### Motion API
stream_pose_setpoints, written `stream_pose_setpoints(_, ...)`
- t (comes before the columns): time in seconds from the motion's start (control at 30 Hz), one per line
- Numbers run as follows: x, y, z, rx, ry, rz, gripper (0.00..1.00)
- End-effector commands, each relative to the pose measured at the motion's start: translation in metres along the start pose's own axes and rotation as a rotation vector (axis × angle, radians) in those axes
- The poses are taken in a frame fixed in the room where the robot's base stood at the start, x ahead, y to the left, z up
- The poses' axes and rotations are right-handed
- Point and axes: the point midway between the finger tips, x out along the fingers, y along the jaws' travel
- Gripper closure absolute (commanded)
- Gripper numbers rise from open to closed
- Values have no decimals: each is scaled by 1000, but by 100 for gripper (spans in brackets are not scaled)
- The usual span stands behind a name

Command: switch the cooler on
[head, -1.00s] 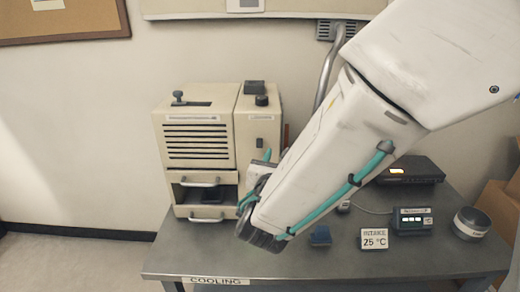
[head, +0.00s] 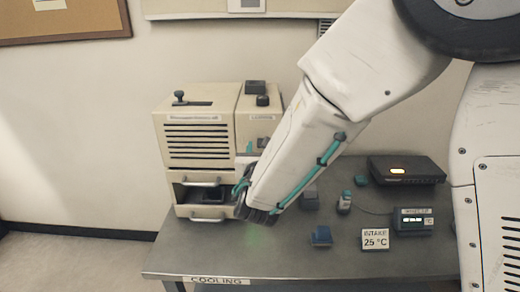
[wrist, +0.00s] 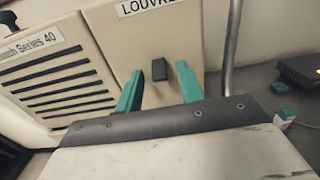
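The cooler (head: 197,140) is a beige box with dark louvre slots, standing at the back left of the table. Its narrower right section (head: 250,130) carries a black knob (head: 262,100) on top. A small dark switch-like block (wrist: 159,69) protrudes from that section's front, below a label starting "LOUVR" in the wrist view. My gripper (wrist: 160,72) is open, its two teal fingers on either side of this block in the picture; I cannot tell whether they touch it. In the head view my arm hides most of the gripper.
The cooler's lower part has an open bay with handles (head: 207,219). A pipe (wrist: 231,45) rises right of it.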

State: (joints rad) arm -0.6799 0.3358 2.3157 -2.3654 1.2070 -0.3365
Motion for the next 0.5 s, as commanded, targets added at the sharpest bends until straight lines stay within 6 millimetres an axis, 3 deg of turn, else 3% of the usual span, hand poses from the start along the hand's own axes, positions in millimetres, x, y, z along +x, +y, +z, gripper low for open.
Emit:
stream_pose_setpoints(0.07,0,0,0,0,0,0,65)
stream_pose_setpoints(0.2,0,0,0,0,0,0,100)
stream_pose_setpoints(0.5,0,-1,5,3,57,-4,100)
